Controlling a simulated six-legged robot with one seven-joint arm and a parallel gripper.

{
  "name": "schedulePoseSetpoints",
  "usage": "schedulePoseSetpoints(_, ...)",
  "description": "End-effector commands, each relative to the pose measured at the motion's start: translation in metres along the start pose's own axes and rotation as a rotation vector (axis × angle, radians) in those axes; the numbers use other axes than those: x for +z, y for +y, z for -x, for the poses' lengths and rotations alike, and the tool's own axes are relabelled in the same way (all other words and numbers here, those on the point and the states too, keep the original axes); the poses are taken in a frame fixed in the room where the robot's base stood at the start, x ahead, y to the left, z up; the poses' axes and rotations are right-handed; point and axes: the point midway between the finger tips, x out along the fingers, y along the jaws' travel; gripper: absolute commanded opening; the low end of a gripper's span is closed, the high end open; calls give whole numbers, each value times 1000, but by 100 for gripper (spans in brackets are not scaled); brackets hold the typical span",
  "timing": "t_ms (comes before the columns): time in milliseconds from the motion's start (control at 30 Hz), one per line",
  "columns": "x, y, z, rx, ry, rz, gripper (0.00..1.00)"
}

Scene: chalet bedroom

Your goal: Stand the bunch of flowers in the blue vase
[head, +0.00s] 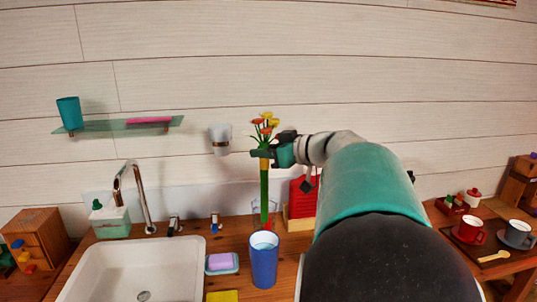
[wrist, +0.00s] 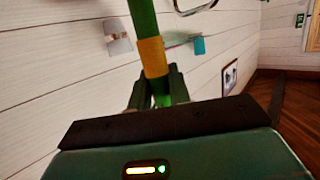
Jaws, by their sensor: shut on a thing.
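The bunch of flowers (head: 264,185) has orange and yellow blooms, long green stems and a yellow band. My gripper (head: 264,154) is shut on the stems near the band and holds the bunch upright. In the wrist view the stems (wrist: 143,18) and band pass between the two fingers (wrist: 158,95). The blue vase (head: 264,262) stands upright on the wooden counter in the head view. The lower stem end shows above and behind the vase's rim; I cannot tell whether it is over the opening.
A white sink (head: 135,270) lies left of the vase, with a soap dish (head: 222,263) between them. A clear glass (head: 262,213) and a red object (head: 302,197) stand behind the vase. A glass shelf (head: 100,127) is on the wall.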

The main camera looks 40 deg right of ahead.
Motion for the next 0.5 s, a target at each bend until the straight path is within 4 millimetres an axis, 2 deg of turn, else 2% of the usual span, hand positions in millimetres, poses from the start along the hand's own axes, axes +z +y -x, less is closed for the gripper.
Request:
schedulePoseSetpoints(267, 5, 2, 0, 4, -8, -6, 0)
schedulePoseSetpoints(500, 28, 3, -4, 7, -8, -8, 0)
